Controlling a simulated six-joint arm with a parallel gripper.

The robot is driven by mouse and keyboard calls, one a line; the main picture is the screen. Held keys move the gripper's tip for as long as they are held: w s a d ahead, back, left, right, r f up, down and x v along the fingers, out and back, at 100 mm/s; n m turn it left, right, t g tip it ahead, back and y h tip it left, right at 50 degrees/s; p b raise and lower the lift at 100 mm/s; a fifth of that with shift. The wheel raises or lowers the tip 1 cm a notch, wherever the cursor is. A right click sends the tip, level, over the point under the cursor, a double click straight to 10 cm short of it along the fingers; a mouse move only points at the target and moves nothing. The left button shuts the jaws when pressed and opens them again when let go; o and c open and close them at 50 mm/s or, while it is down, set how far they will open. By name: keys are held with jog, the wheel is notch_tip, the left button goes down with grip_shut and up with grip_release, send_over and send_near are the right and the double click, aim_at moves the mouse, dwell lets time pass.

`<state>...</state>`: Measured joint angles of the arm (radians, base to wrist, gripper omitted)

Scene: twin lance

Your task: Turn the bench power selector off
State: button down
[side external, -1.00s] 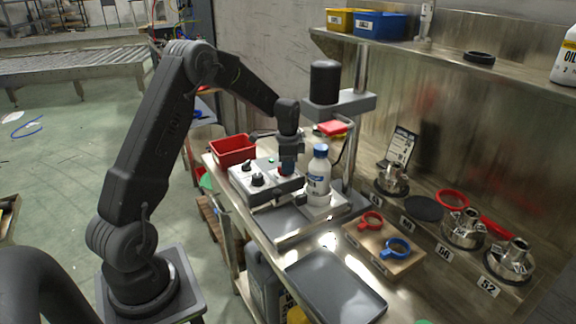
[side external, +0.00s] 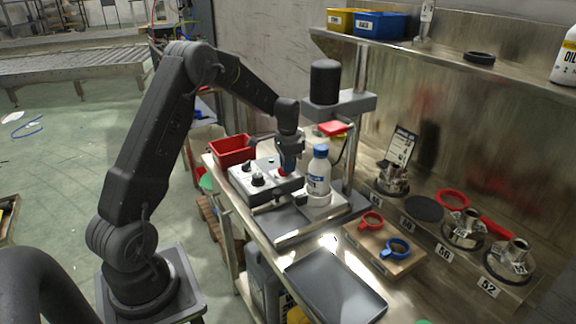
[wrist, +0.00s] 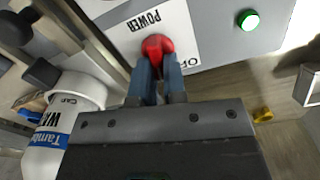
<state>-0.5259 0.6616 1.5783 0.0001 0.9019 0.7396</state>
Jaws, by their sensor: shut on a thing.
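The bench power selector is a red knob (wrist: 157,45) on a grey and white control box (side external: 250,184). In the wrist view the knob sits on a white plate (wrist: 182,25) lettered POWER, with part of the word OFF beside my fingers. My gripper (wrist: 158,72) has its two blue-grey fingers closed on the red knob from the near side. In the side view my gripper (side external: 288,168) points down at the right part of the box. The fingers partly hide the knob and the OFF lettering. A green lamp (wrist: 248,20) on the box is lit.
A red bin (side external: 232,150) sits behind the box. A wooden board with red and blue rings (side external: 382,262) and a grey tray (side external: 330,290) lie nearer.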

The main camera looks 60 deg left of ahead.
jog(key=n, duration=0.4)
jog(key=shift+a+n, duration=0.2)
jog(key=shift+n, duration=0.1)
jog(key=shift+a+n, duration=0.2)
jog(key=shift+n, duration=1.6)
jog(key=c, duration=1.2)
grip_release()
notch_tip(320, 180, up, 14)
jog(key=shift+f, duration=0.1)
